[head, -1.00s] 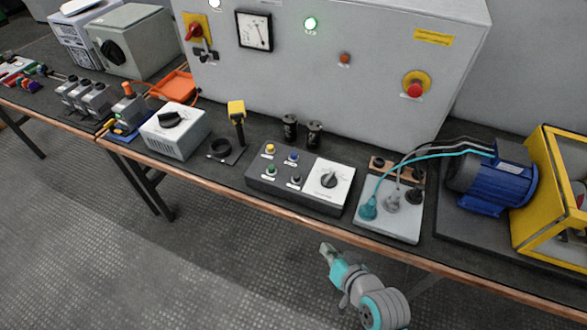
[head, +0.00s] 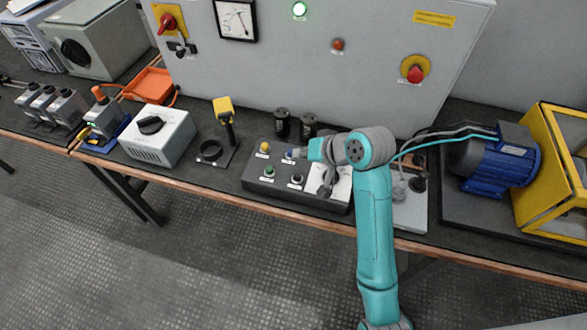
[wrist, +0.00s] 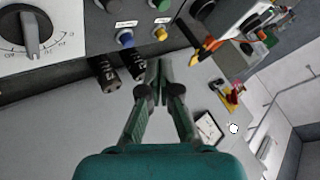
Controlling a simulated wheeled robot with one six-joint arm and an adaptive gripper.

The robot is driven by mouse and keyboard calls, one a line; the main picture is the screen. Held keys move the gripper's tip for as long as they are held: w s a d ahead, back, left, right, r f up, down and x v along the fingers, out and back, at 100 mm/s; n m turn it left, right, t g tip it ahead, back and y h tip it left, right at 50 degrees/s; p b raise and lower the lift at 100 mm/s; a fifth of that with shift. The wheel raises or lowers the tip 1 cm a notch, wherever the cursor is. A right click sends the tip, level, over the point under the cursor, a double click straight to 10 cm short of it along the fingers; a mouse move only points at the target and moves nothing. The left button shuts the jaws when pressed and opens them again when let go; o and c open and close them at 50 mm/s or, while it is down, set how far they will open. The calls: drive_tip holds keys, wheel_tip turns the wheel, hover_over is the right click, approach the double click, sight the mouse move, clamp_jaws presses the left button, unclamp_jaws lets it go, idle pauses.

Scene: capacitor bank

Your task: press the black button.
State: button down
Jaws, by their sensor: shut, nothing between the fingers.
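The black button (head: 296,179) sits at the front right of the four-button group on the dark control box (head: 254,184). It also shows at the top edge of the wrist view (wrist: 109,4), partly cut off. The blue button (head: 289,154) is behind it, with the yellow button (head: 264,147) and green button (head: 268,171) to the left. My gripper (head: 297,152) is over the box near the blue button, its tips hard to make out in the head view. In the wrist view its fingers (wrist: 158,64) are together and empty, apart from the black button in the picture.
A white dial panel (head: 340,195) is right of the buttons, partly hidden by my arm. Two black cylinders (head: 282,122) stand behind the box. A yellow-topped joystick (head: 226,115) stands to the left. The grey cabinet (head: 300,70) rises behind.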

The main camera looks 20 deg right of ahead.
sight(295, 173)
drive_tip(key=shift+w+r, duration=0.55)
drive_tip(key=shift+r, duration=0.1)
drive_tip(key=shift+f, duration=5.8)
drive_tip(key=shift+r, duration=1.4)
